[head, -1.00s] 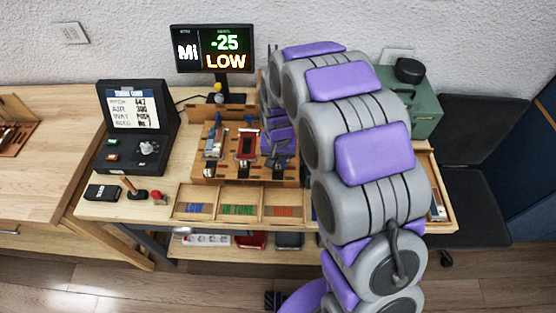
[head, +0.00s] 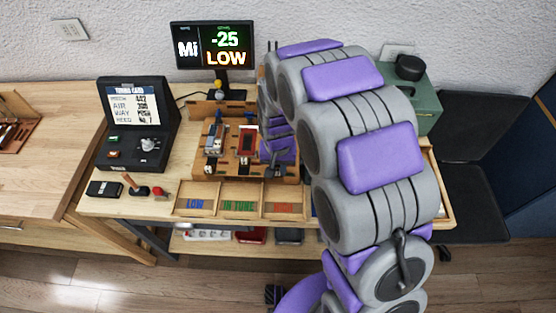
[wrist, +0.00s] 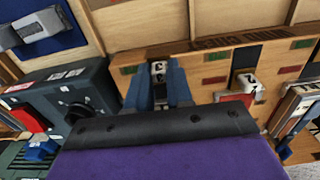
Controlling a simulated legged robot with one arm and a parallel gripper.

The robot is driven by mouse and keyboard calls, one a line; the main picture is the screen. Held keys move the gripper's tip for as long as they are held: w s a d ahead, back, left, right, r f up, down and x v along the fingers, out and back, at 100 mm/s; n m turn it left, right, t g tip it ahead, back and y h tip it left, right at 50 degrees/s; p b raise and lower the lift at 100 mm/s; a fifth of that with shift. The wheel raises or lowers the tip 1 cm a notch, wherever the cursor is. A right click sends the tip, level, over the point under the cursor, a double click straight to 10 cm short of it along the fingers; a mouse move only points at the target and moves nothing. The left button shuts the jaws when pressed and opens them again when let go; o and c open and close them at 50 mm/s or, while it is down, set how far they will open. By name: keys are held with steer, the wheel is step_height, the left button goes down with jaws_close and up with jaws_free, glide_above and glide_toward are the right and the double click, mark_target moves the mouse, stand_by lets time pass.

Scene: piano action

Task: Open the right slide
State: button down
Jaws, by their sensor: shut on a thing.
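The wooden piano-action block (head: 207,167) stands on the table and carries a row of slides. My gripper (head: 277,166) is at its right end, where my arm hides much of the block. In the wrist view my gripper (wrist: 158,78) has its blue fingers closed around a small pale knob (wrist: 158,70), which seems to be the right slide's; its mark looks like a 3. The knob marked 2 of the middle slide (wrist: 244,82) is beside it, apart from my fingers. How far the right slide is drawn out is hidden.
A wooden tray (head: 221,205) with LOW and IN TUNE compartments lies in front of the block. A dark tuning-card console (head: 134,155) is at the left. The monitor (head: 212,46) behind reads -25 LOW. A green case (head: 428,105) is at the back right.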

steer(key=shift+s, duration=0.15)
steer(key=c, duration=1.3)
jaws_free()
steer(key=shift+s, duration=0.15)
steer(key=o, duration=0.3)
steer(key=shift+a, duration=0.15)
steer(key=shift+r, duration=0.1)
steer(key=shift+r, duration=0.25)
step_height(320, 180, up, 17)
steer(key=p, duration=0.3)
steer(key=shift+f+p, duration=0.2)
steer(key=shift+p, duration=0.1)
